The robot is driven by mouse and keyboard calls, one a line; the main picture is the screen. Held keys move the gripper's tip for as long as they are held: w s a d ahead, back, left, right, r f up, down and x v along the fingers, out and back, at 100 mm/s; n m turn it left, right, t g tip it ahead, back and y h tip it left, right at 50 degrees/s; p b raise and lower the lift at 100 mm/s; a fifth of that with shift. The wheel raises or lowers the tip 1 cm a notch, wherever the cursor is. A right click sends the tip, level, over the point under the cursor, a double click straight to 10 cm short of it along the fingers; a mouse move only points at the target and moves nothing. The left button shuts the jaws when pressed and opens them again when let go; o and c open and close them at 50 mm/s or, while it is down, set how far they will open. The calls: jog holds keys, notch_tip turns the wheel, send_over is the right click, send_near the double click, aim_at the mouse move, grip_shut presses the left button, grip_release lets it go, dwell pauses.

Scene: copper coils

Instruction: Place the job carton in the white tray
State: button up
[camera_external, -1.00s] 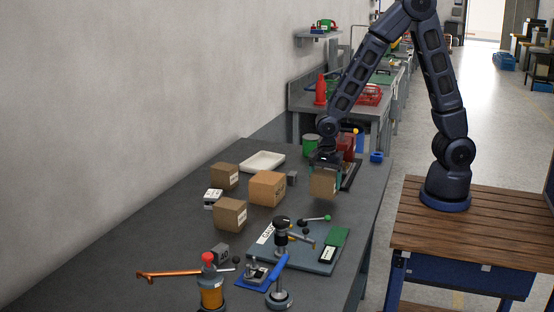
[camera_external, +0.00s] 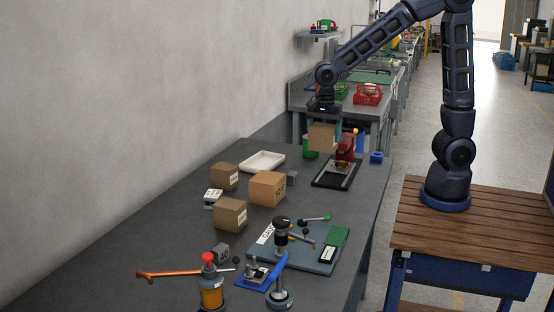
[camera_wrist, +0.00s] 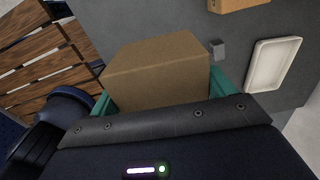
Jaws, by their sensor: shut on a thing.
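My gripper (camera_external: 322,132) is shut on a brown carton (camera_external: 321,138) and holds it in the air above the far end of the dark bench. The carton fills the middle of the wrist view (camera_wrist: 158,70), between the teal fingers. I cannot read a label on it. The white tray (camera_external: 263,161) lies on the bench near the wall, left of and below the held carton. In the wrist view the tray (camera_wrist: 272,66) is at the right, apart from the carton. The visible tray floor is bare.
Three other cartons stand on the bench: one near the tray (camera_external: 224,177), a larger one (camera_external: 267,188) and a nearer one (camera_external: 230,214). A small grey block (camera_external: 292,178) sits right of the tray. A black-framed fixture (camera_external: 337,173) with a red part (camera_external: 346,147) is below the gripper.

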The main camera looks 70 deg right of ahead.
jog(key=w+d+r, duration=0.1)
jog(key=w+d, duration=0.3)
jog(key=w, duration=0.5)
jog(key=w+d+r, duration=0.1)
jog(key=w+d, duration=0.2)
jog(key=w, duration=0.6)
jog(key=n, duration=0.1)
send_over(263, 165)
notch_tip(263, 165, down, 2)
notch_tip(263, 165, down, 20)
jog(key=shift+d+r, duration=0.1)
jog(key=shift+r, duration=0.1)
jog(key=shift+f, duration=0.1)
jog(key=o, duration=1)
jog(key=shift+o, duration=0.2)
